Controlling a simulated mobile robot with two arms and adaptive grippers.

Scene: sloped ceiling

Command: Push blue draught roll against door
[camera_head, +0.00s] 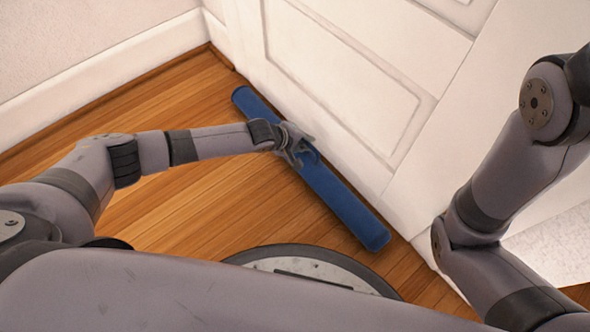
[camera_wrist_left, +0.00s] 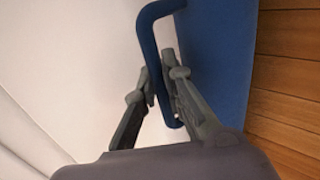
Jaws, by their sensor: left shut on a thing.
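The blue draught roll (camera_head: 345,208) lies on the wooden floor along the foot of the white panelled door (camera_head: 345,75). A narrow strip of floor shows between its near end and the door; whether it touches the door further along I cannot tell. My left gripper (camera_head: 303,153) is at the middle of the roll. In the left wrist view, the fingers (camera_wrist_left: 164,92) are shut on a blue loop handle (camera_wrist_left: 147,42) on the roll (camera_wrist_left: 222,58). My right arm shows at the right, but its gripper is out of view.
A white skirting board (camera_head: 110,72) runs along the wall at the left and meets the door side in the corner. The wooden floor (camera_head: 190,200) left of the roll is clear. A pale patch (camera_head: 555,245) lies beyond my right arm.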

